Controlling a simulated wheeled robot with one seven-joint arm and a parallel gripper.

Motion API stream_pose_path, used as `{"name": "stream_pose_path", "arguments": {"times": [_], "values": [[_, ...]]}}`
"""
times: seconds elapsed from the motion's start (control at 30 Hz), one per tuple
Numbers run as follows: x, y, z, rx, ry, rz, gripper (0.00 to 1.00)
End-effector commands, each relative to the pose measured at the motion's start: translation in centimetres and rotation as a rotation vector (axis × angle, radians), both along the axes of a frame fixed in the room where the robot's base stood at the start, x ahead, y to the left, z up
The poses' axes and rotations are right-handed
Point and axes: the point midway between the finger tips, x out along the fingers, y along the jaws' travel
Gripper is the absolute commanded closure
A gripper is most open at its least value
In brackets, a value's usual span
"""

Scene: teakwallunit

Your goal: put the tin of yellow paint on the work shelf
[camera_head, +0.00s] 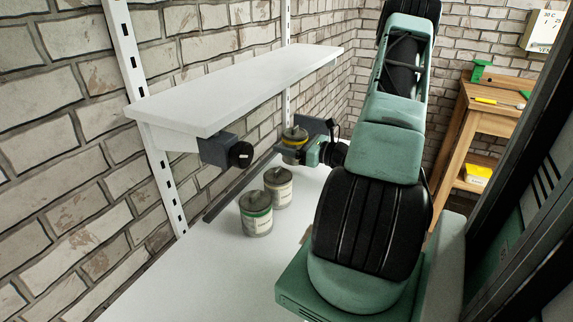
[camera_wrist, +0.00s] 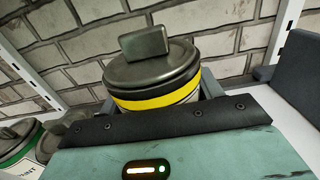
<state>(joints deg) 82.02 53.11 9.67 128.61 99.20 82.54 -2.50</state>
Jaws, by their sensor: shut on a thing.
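The tin of yellow paint (camera_head: 294,136) has a grey lid with a block-shaped knob and a yellow band. It stands roughly upright and fills the middle of the wrist view (camera_wrist: 158,100). My gripper (camera_head: 298,152) is shut on it, with a finger at each side; the gripper body hides the tin's lower part. The tin is over the lower white shelf (camera_head: 205,275), beyond the front edge of the upper white shelf (camera_head: 230,88). I cannot tell whether its base touches the lower shelf. The frames do not label either shelf as the work shelf.
A green-banded tin (camera_head: 256,216) and another grey-lidded tin (camera_head: 279,187) stand on the lower shelf, nearer the camera. A blue-grey box with a black knob (camera_head: 226,151) sits under the upper shelf. The upper shelf's top is bare. A wooden bench (camera_head: 478,120) is at right.

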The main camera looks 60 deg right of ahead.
Motion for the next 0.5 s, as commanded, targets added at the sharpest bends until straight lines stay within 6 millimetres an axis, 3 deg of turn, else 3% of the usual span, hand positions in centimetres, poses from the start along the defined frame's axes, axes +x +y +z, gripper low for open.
{"name": "stream_pose_path", "arguments": {"times": [0.5], "values": [[0.0,0.0,-5.7,0.0,-0.003,0.001,0.7]]}}
